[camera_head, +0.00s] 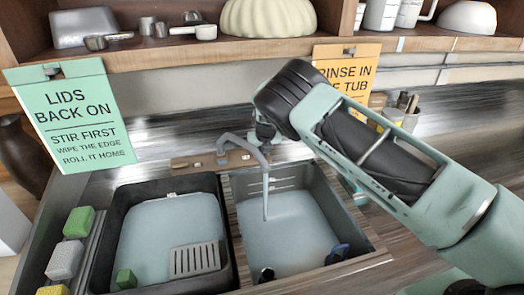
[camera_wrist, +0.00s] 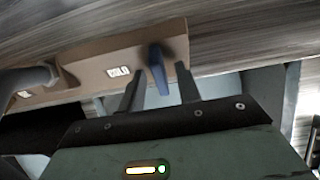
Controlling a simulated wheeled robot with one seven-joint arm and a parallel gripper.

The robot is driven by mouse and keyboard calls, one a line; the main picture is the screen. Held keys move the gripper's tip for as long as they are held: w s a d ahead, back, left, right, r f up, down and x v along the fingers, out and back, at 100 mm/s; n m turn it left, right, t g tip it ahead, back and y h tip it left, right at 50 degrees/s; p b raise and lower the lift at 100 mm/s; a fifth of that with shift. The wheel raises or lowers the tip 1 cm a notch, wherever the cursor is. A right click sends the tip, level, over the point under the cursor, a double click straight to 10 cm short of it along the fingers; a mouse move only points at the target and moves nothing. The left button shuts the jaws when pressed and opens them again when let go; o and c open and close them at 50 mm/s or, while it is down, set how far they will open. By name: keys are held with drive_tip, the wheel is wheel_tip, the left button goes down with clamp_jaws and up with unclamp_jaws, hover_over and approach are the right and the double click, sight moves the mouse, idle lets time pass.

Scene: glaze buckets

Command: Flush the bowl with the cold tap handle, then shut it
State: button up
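The blue cold tap handle (camera_wrist: 158,70) stands on a brown tap panel (camera_wrist: 100,68) beside a COLD label in the wrist view. My gripper (camera_wrist: 158,84) is open, with one dark finger on each side of the handle in the picture; I cannot tell whether either touches it. In the head view my arm hides the cold handle and most of my gripper. The grey tap spout (camera_head: 243,146) reaches over the right sink bowl (camera_head: 232,200). A thin pale stream hangs from the spout into this bowl, which looks filled with pale water.
The left basin (camera_head: 112,225) holds a grey slotted rack (camera_head: 195,259) and a green block (camera_head: 126,279). Several sponges (camera_head: 79,222) lie along the left edge. A shelf (camera_head: 190,54) with crockery runs above. Two signs hang from it.

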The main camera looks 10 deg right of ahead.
drive_tip(key=shift+c, duration=0.3)
clamp_jaws()
drive_tip(key=m+y, duration=0.1)
drive_tip(key=m, duration=0.3)
drive_tip(key=shift+d+b, duration=0.1)
drive_tip(key=shift+b, duration=0.3)
drive_tip(key=m+y, duration=0.1)
drive_tip(key=m, duration=0.3)
drive_tip(key=shift+d+t, duration=0.1)
drive_tip(key=shift+t, duration=0.3)
drive_tip(key=m+t, duration=0.1)
drive_tip(key=m, duration=0.3)
drive_tip(key=shift+s+m+y, duration=0.1)
drive_tip(key=shift+m+y, duration=0.3)
drive_tip(key=shift+f+m+t+b, duration=0.1)
drive_tip(key=shift+m+t+b, duration=0.3)
drive_tip(key=shift+m, duration=1.7)
